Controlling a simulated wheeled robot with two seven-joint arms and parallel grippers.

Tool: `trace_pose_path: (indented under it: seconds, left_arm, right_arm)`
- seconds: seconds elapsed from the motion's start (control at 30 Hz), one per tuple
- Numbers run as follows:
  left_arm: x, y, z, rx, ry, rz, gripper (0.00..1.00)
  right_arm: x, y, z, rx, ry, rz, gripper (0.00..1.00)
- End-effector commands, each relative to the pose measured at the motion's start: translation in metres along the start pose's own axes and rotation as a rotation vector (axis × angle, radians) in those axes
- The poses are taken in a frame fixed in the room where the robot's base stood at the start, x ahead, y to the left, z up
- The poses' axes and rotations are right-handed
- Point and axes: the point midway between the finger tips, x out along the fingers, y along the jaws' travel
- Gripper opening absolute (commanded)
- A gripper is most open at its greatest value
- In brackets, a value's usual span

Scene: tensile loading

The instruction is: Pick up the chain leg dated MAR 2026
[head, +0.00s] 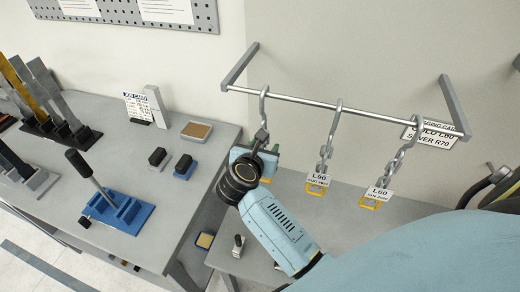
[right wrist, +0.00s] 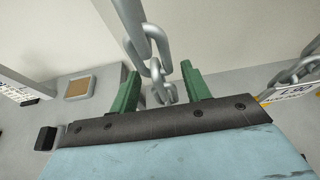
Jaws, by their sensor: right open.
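Three chain legs hang by hooks from a rail. The left chain leg (head: 262,132) is at my right gripper (head: 262,158), which hides most of its lower part and its tag; a bit of yellow shows below. In the right wrist view, my right gripper (right wrist: 160,80) is open, its green fingers on either side of the chain links (right wrist: 158,72). I cannot tell whether they touch. The middle chain leg (head: 325,153) has a tag reading L90, and the right chain leg (head: 393,167) has one reading L60. Their date lines are too small to read surely. My left gripper is not in view.
The metal rail (head: 330,105) is held by wall brackets. A white sign (head: 432,133) hangs behind the right chain. The grey bench (head: 75,232) at left carries a blue fixture (head: 120,211), small black-topped blocks and a job card (head: 137,106).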

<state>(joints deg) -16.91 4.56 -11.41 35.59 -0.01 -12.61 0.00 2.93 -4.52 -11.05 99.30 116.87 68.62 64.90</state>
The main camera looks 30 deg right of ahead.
Motion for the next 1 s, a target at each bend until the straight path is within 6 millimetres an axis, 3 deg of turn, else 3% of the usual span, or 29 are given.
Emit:
trace_pose_path:
  seconds: [0.17,0.5,1.0]
  left_arm:
    - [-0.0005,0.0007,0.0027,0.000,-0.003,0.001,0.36]
    - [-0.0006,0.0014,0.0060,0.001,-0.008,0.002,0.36]
    - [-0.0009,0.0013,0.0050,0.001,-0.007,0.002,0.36]
  right_arm:
    - [-0.0003,0.0001,0.0002,0.000,0.000,0.000,0.46]
    - [-0.0005,0.0003,0.0002,0.000,0.000,0.001,0.01]
    - [-0.0011,0.0012,0.0035,0.003,-0.006,0.003,0.00]
